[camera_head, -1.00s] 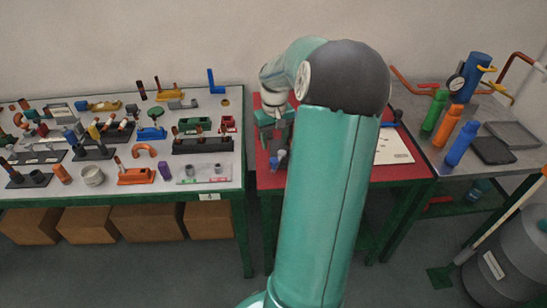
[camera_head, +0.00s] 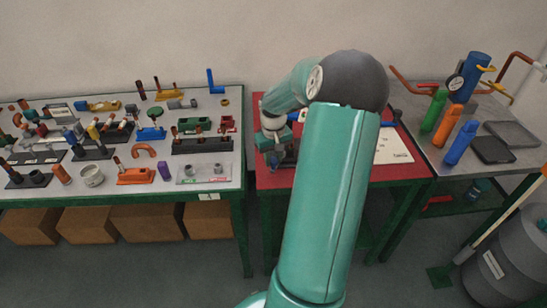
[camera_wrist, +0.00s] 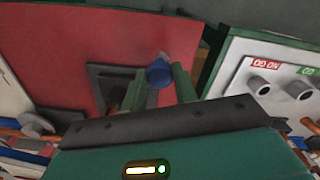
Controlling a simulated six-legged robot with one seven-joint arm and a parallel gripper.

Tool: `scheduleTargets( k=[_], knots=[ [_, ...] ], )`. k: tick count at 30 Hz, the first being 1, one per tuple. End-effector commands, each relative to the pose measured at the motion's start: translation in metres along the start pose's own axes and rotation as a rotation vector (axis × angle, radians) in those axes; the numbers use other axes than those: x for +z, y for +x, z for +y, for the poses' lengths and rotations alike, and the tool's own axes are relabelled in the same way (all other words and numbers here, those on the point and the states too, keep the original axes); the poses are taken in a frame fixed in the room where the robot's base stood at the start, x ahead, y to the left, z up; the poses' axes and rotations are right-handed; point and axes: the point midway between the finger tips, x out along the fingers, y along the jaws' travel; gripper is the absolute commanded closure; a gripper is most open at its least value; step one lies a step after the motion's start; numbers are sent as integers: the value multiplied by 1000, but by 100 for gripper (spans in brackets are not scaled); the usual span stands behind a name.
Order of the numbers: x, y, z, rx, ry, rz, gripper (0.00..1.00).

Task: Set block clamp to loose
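In the wrist view, a round blue knob (camera_wrist: 160,73) shows between the fingertips of my gripper (camera_wrist: 160,76). The two green fingers stand apart, one on each side of the knob; I cannot tell whether they touch it. A dark grey block-like part (camera_wrist: 108,80) lies beside the left finger on the red tabletop. The knob and dark part look like the block clamp, but its jaws and setting are not clear. In the head view, my gripper (camera_head: 275,157) is low over the left part of the red table (camera_head: 275,180) and hides most of what is under it.
A left table (camera_head: 235,185) holds many small fixtures; its labelled panel with grey knobs shows at right in the wrist view (camera_wrist: 262,66). A white sheet (camera_head: 390,148) lies on the red table. Green, orange and blue cylinders (camera_head: 447,124) stand on the right table.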

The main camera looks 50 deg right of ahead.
Motion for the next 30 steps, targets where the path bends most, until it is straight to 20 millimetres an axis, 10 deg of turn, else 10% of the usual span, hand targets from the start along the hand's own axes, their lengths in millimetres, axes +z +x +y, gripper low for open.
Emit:
scheduleTargets(
  k=[30],
  knots=[
    [-31,0,-21,1,428,1,100]
  ],
)
